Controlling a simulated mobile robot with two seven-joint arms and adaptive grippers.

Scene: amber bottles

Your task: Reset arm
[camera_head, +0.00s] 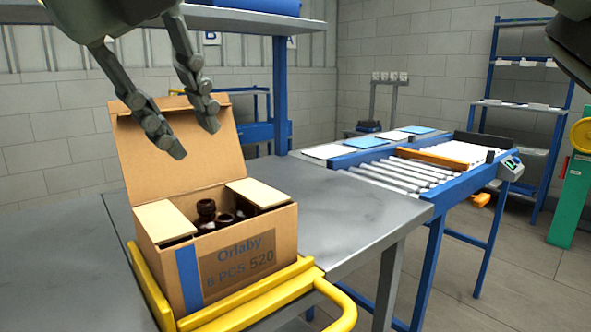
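An open cardboard box (232,268) labelled "Orlaby 6 PCS 520" stands at the front of the metal table, its back flap raised and side flaps folded over. Several dark bottles, one of them a bottle (206,209) with its cap showing, stand inside; their lower parts are hidden by the box walls.
A yellow metal frame (255,303) borders the box at the front. The grey table (335,205) is clear to the right of the box. A roller conveyor (405,172) with blue rails lies beyond it. A blue post (281,90) rises behind the table.

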